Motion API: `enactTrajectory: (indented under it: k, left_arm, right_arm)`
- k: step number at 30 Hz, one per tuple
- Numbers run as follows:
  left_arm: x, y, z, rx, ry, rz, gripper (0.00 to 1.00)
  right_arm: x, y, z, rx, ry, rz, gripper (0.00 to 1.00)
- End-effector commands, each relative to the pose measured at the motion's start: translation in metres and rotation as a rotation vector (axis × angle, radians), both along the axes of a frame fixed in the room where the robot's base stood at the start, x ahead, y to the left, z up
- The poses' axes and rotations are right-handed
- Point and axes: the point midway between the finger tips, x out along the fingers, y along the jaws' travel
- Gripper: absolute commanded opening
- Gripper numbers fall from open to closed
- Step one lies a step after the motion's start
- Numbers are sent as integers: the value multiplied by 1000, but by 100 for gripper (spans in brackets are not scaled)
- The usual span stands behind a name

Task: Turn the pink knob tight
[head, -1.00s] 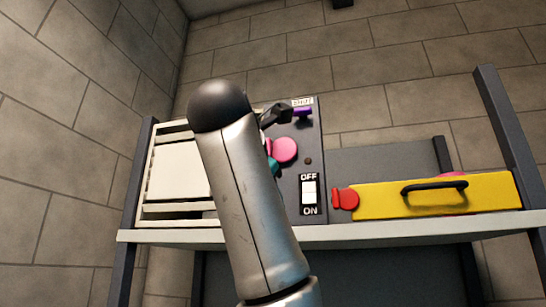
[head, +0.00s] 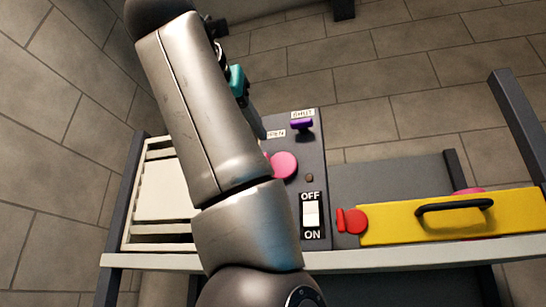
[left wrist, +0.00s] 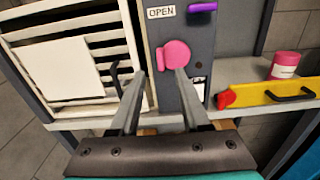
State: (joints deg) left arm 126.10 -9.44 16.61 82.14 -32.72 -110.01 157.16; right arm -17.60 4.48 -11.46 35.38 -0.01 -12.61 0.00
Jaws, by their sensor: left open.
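The pink knob (head: 284,165) is a round disc on the dark grey panel (head: 312,150), partly hidden behind my arm in the head view. It also shows in the left wrist view (left wrist: 177,52), with a pink piece at its left side. My left gripper (left wrist: 160,75) is open and empty. In the left wrist view its fingers point toward the panel, and the right fingertip overlaps the knob's lower edge. Whether they touch cannot be told. In the head view the gripper is mostly hidden behind my arm, above and left of the knob.
A purple handle (head: 301,124) sits by the SHUT label. An OFF/ON switch (head: 311,213) is below the knob. A louvred white unit (head: 160,190) stands left. A yellow box (head: 455,219) with a black handle and red knob (head: 353,221) is right, with a pink jar (left wrist: 287,64) behind.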

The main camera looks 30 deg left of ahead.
Motion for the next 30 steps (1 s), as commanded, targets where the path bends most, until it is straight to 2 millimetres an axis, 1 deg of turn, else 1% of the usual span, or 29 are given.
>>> enactTrajectory:
  k: [1, 6, 9, 13, 18, 26, 27, 30]
  left_arm:
    - [12, 4, 1, 0, 6, 3, 46]
    - [48, 12, 1, 0, 5, 2, 46]
    - [65, 16, 1, 1, 5, 2, 46]
    - [82, 20, 1, 0, 3, 1, 46]
    - [92, 23, 1, 1, 0, 2, 46]
    - [94, 23, 0, 1, 0, 1, 46]
    - [94, 23, 0, 1, 0, 1, 45]
    - [94, 23, 0, 1, 0, 1, 34]
  right_arm:
    - [0, 0, 6, -1, 0, 0, 0]
    - [3, -1, 16, -1, -3, 0, 0]
    - [4, -1, 22, -2, -5, 1, 0]
    - [5, -1, 28, -2, -7, 1, 0]
    - [6, -1, 30, -1, -8, 1, 0]
    - [7, -1, 30, -2, -11, 1, 0]
    - [7, -1, 30, -2, -11, 1, 0]
    - [7, -1, 30, -2, -11, 1, 0]
